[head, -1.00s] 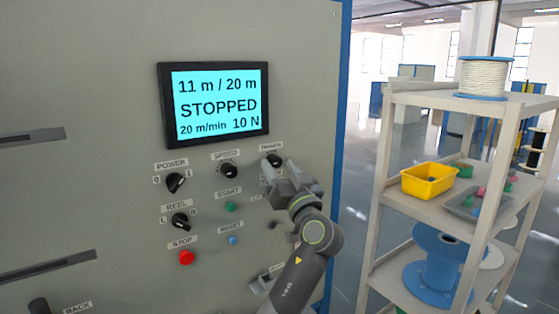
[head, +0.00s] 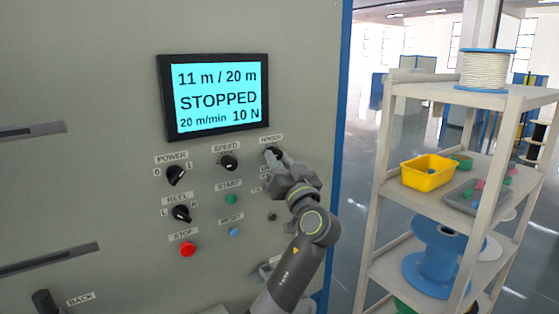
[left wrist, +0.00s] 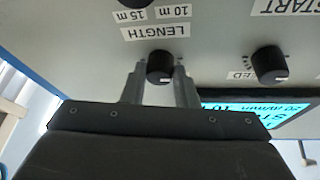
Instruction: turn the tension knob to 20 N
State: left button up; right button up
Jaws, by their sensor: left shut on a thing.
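The tension knob (head: 271,152) is a small black dial at the top right of the panel's controls, under a label too small to read well. In the left wrist view the knob (left wrist: 160,67) sits between the two grey fingers, seen upside down. My left gripper (head: 277,160) is shut on it, and its fingers partly hide the knob in the head view. The display (head: 217,97) reads 11 m / 20 m, STOPPED, 20 m/min and 10 N. My right gripper is not in view.
Beside it is the speed knob (head: 229,162). Further left are the power knob (head: 175,176), the reel knob (head: 181,214) and the red stop button (head: 187,249). The green start button (head: 230,199) is lower. A shelf (head: 385,180) with bins and spools stands right.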

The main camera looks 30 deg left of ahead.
pick_arm(q)
jog(key=shift+r+m+t+h+p, duration=0.15)
jog(key=shift+m+t+h+p, duration=0.3)
jog(key=shift+m, duration=0.35)
jog(key=m+h+p, duration=0.1)
jog(key=m+p, duration=0.2)
jog(key=m+t+h+p, duration=0.1)
jog(key=m+h+p, duration=0.1)
jog(key=m+p, duration=0.2)
jog(key=m+h+p, duration=0.1)
jog(key=m+p, duration=0.2)
jog(key=p, duration=0.1)
jog(key=shift+s+a+r+h, duration=0.1)
jog(key=shift+s+r+h, duration=0.15)
jog(key=shift+r, duration=0.15)
jog(key=shift+f+m+h+p, duration=0.15)
jog(key=shift+m+h+p, duration=0.25)
jog(key=shift+m+p, duration=0.95)
jog(key=o, duration=1)
jog(key=shift+f, duration=0.15)
